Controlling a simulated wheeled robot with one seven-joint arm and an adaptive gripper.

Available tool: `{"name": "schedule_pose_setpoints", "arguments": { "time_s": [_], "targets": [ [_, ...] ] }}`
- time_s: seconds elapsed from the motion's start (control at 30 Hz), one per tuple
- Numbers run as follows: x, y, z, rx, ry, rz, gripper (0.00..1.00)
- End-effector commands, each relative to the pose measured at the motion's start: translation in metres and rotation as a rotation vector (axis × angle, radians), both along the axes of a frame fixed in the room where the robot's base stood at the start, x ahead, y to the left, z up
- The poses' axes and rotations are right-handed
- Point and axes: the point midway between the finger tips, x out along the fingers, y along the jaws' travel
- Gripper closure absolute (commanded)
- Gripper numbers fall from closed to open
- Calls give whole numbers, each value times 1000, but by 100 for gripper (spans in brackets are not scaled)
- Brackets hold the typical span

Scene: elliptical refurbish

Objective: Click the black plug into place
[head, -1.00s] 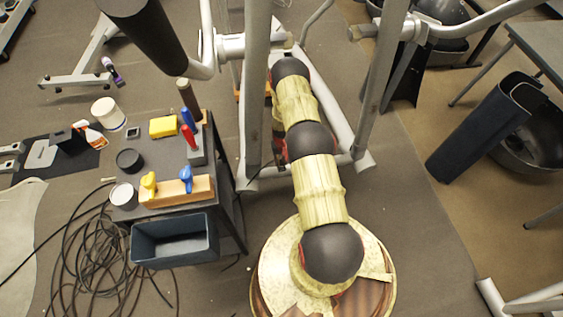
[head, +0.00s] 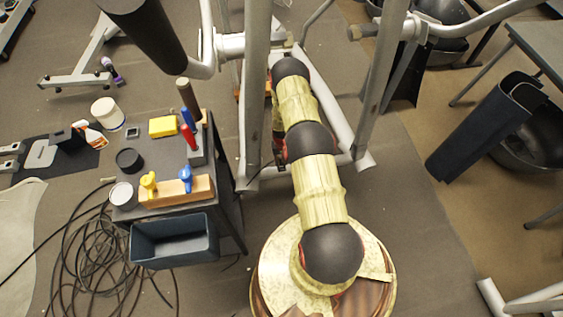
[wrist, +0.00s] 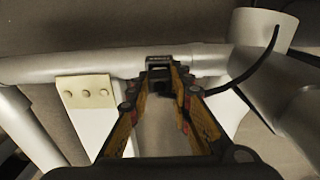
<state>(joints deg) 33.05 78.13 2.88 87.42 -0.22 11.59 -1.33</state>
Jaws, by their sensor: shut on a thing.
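My gripper (wrist: 162,88) is in the middle of the wrist view, its two yellow-and-black fingers closing in on a small black plug (wrist: 159,67). The plug is held at the fingertips, in front of a pale horizontal tube (wrist: 95,68) of the elliptical's frame. Whether it touches the tube or sits in a socket cannot be told. A black cable (wrist: 252,71) curves from the upper right down behind the right finger; its end is hidden. In the head view my arm reaches down to the frame and hides most of the gripper and the plug.
A cream plate with several round marks (wrist: 86,92) is on the frame left of the fingers. A wide tube end (wrist: 262,28) is at right. In the head view, grey uprights (head: 257,100) flank my arm, and a tool cart (head: 165,155) with a blue bin (head: 172,262) stands at left.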

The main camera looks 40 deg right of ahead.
Motion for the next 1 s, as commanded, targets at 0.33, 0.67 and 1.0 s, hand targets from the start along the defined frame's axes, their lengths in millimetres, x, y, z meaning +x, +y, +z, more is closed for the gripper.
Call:
{"name": "schedule_pose_setpoints", "arguments": {
  "time_s": [0.33, 0.67, 1.0],
  "targets": [
    [0, 0, -4, 0, 0, 0, 100],
    [0, 0, -8, -1, -1, 0, 100],
    [0, 0, -9, -1, -1, 0, 100]
  ]
}}
